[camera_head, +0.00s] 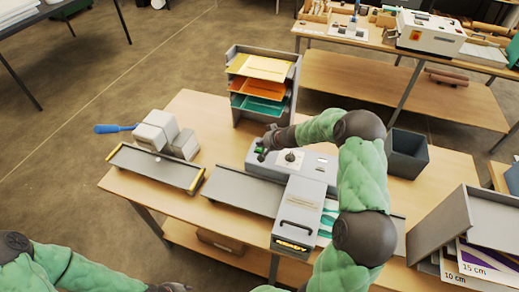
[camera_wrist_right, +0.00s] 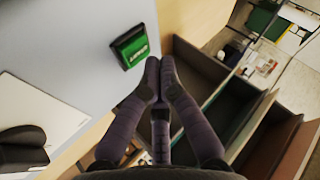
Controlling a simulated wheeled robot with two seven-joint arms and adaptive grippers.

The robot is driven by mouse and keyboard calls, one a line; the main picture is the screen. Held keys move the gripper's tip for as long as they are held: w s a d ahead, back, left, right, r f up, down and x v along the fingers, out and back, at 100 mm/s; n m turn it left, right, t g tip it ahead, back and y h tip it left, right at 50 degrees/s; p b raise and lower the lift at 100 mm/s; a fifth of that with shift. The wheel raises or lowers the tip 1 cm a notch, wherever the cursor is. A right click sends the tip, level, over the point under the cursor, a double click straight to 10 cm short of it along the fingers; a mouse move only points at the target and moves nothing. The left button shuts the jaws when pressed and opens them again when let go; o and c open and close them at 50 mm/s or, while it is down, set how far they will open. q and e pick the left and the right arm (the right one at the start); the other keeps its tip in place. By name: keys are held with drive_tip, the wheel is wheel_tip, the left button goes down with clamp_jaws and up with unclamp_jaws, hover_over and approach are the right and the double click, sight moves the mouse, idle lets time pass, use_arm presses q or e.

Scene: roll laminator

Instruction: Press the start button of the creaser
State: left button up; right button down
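The creaser (camera_head: 310,166) is a grey machine on the wooden table, with a dark knob on a white plate and a long front part with a handle and a lit yellow display. Its green button (camera_head: 260,150) is at the left end of the top, partly hidden by my right gripper (camera_head: 262,146). In the right wrist view the square green button (camera_wrist_right: 130,45) stands on the grey top, with lettering on its face. My right gripper (camera_wrist_right: 158,66) has its fingertips together, empty, just beside the button with a small gap in the picture.
A tray rack (camera_head: 238,60) with coloured sheets stands behind the creaser. A grey bin (camera_head: 406,155) is to its right. Bare tabletop (camera_head: 205,125) shows between.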

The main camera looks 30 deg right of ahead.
drive_tip(key=shift+f+b, duration=0.45)
drive_tip(key=shift+b, duration=0.3)
drive_tip(key=shift+f+b, duration=0.45)
drive_tip(key=shift+b, duration=0.25)
idle(0.7)
drive_tip(key=shift+r, duration=0.2)
drive_tip(key=shift+r+p, duration=0.35)
drive_tip(key=shift+r, duration=0.35)
